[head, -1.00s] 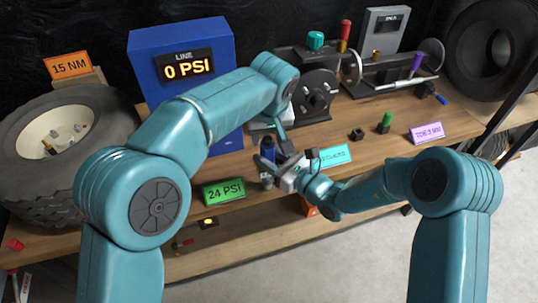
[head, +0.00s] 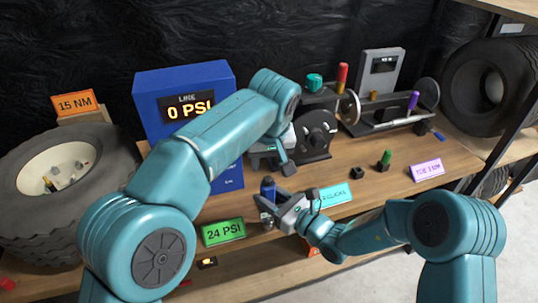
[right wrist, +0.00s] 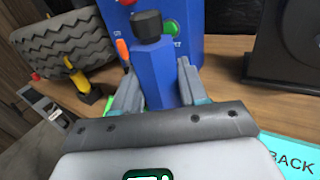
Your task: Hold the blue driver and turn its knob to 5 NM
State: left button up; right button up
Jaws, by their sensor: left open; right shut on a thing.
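The blue driver (head: 268,190) stands about upright in my right gripper (head: 272,203), near the shelf's front edge. In the right wrist view its blue body (right wrist: 153,72) is between the two grey fingers, and its black knob (right wrist: 147,24) is on top. My right gripper (right wrist: 157,88) is shut on the body, below the knob. My left gripper (head: 271,162) is open and empty, above and slightly behind the driver, apart from the knob in the head view. I cannot read any setting on the driver. No 5 NM mark is legible.
A blue box reading 0 PSI (head: 187,108) stands behind on the left. A green 24 PSI sign (head: 223,232) and a cyan sign (head: 335,196) flank the driver. A wheel stand (head: 395,120) is at the back right; a tyre (head: 65,185) lies at left.

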dwell(0.7)
jog(key=o, duration=1.4)
jog(key=shift+c, duration=0.2)
jog(key=shift+d, duration=0.1)
jog(key=v, duration=1.1)
jog(key=shift+s+d, duration=0.2)
jog(key=shift+s, duration=0.2)
